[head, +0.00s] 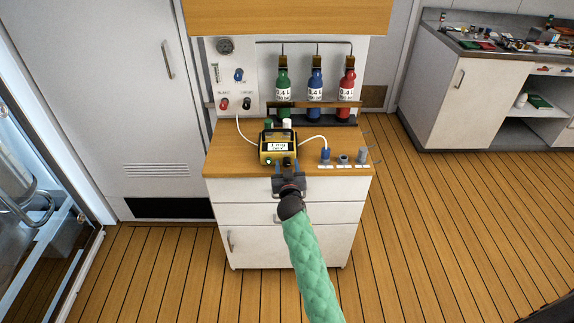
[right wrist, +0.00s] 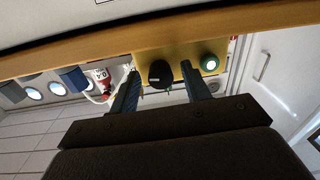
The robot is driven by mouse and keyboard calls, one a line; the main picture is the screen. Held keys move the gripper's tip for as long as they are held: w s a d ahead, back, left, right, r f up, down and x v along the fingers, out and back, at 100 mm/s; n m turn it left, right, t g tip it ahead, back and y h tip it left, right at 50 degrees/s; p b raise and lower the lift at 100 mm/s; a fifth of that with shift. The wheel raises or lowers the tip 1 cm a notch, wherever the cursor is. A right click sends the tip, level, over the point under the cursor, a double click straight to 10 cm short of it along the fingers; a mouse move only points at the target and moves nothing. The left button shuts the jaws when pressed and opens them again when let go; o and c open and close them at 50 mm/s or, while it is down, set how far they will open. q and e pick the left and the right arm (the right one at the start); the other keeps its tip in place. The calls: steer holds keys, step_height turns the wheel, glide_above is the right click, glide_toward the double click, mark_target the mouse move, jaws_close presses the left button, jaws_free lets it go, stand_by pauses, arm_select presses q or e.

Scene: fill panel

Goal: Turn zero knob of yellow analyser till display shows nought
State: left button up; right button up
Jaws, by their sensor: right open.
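The yellow analyser (head: 263,150) stands near the front edge of the wooden counter. Its white display (head: 278,146) shows small text that seems to start with "1 mg"; the rest is too small to read. A black round knob (right wrist: 160,73) with a pointer mark is on its front, beside a green-rimmed button with a bright centre (right wrist: 209,63). My right gripper (head: 287,167) is in front of the analyser; in the right wrist view its open fingers (right wrist: 159,72) lie on either side of the knob, with gaps to it. My left gripper is out of view.
Green (head: 283,80), blue (head: 315,84) and red (head: 347,82) bottles stand in a rack behind the analyser. A white tube (head: 315,138) leads right to a blue fitting (head: 326,154), beside other small fittings. Drawers (head: 245,190) lie below the counter.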

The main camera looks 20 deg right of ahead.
steer(key=shift+w, duration=0.15)
steer(key=c, duration=1)
steer(key=shift+n, duration=1.7)
